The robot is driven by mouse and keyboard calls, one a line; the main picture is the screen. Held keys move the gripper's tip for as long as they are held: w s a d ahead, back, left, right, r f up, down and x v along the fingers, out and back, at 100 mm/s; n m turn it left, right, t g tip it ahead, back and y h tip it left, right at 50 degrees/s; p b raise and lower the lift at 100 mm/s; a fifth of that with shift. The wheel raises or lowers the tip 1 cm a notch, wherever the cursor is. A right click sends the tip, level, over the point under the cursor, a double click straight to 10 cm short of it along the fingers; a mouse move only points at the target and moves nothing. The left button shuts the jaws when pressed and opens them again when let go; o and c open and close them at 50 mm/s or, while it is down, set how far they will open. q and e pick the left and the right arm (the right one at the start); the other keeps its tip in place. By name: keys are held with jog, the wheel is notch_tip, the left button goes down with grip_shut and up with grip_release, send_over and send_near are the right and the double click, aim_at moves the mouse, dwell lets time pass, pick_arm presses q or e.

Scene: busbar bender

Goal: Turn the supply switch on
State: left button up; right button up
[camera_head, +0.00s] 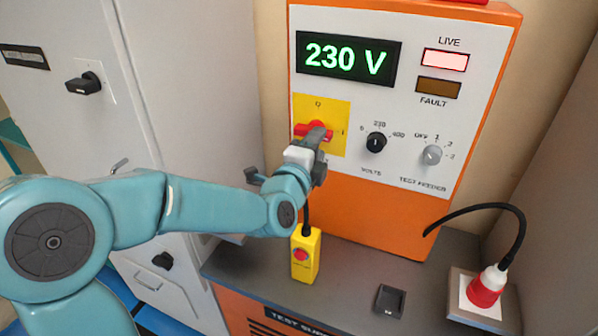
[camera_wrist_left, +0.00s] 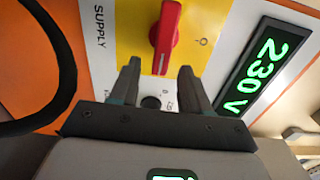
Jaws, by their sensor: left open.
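The supply switch is a red rotary handle (camera_head: 303,131) on a yellow plate (camera_head: 338,112) on the orange-framed panel. Its handle lies sideways, in line with the I mark at the right; the O mark is above it. In the left wrist view the red handle (camera_wrist_left: 166,34) shows just beyond the fingertips, across from the O. My left gripper (camera_head: 316,140) is in front of the switch and hides part of it. My right gripper is not in view.
The display (camera_head: 348,58) reads 230 V, and the LIVE lamp (camera_head: 445,61) is lit. Volts (camera_head: 376,142) and test feeder (camera_head: 432,155) knobs sit to the right. A yellow box with a red button (camera_head: 304,256) stands on the bench below. A red plug (camera_head: 487,288) is at right.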

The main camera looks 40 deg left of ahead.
pick_arm(q)
jog(key=b+v, duration=0.2)
jog(key=v, duration=1.1)
